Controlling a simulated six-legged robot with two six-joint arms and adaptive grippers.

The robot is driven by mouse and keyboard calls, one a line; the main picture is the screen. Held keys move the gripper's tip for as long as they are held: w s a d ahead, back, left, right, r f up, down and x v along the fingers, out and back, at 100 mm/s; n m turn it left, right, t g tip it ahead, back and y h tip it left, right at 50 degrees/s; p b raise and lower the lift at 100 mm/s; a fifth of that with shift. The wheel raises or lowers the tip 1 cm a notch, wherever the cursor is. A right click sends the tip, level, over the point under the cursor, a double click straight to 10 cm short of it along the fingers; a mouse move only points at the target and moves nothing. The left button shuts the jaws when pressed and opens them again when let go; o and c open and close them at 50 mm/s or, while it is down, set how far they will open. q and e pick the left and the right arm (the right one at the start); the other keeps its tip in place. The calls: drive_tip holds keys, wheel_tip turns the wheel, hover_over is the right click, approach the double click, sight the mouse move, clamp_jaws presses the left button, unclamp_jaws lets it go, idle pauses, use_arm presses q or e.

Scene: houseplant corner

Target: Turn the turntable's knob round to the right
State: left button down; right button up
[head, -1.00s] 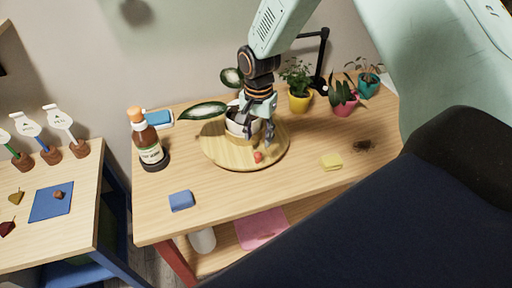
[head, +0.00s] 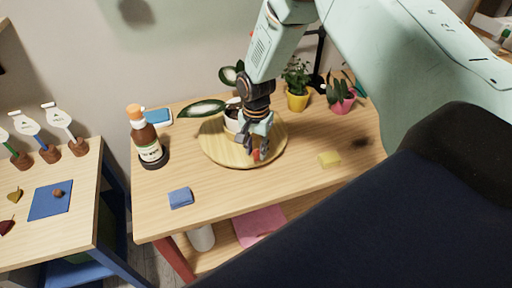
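The round wooden turntable (head: 219,153) lies on the wooden table. A white pot (head: 232,119) with large, pale-edged leaves (head: 201,109) stands on it, partly hidden behind my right gripper. The small red knob (head: 256,155) is at the turntable's front edge, partly covered by the gripper's fingers. My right gripper (head: 257,152) points down over the front of the turntable with its fingertips at the knob. The fingers look to be on either side of it, but I cannot tell whether they press on it. My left gripper is not in view.
A brown bottle (head: 150,150) with an orange cap stands left of the turntable. Potted plants in yellow (head: 297,102) and pink (head: 341,106) pots stand at the back right.

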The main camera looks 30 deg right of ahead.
drive_tip(key=shift+c, duration=1.3)
clamp_jaws()
drive_tip(key=shift+w, duration=0.1)
